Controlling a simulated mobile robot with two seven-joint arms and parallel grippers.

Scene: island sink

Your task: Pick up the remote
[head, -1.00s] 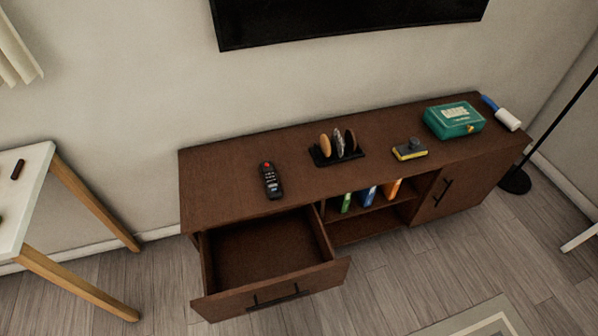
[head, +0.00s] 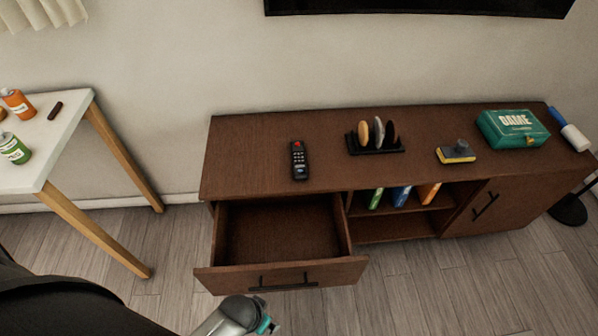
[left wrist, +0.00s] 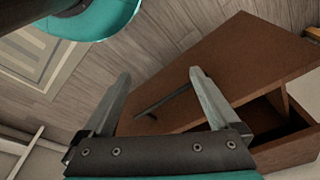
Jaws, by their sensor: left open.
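The remote (head: 299,160), black with a red button, lies flat on the left part of the brown cabinet (head: 240,165) top, behind the pulled-out drawer (head: 280,235). My left arm enters the head view at the bottom left, its grey and teal end in front of the drawer and well short of the remote. In the left wrist view my left gripper (left wrist: 160,75) is open, with nothing between its fingers; the cabinet front and a dark handle (left wrist: 163,102) show beyond it. The remote is not in that view. My right gripper is not in view.
A white table (head: 45,150) with bottles stands left. The cabinet top around the remote is clear.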

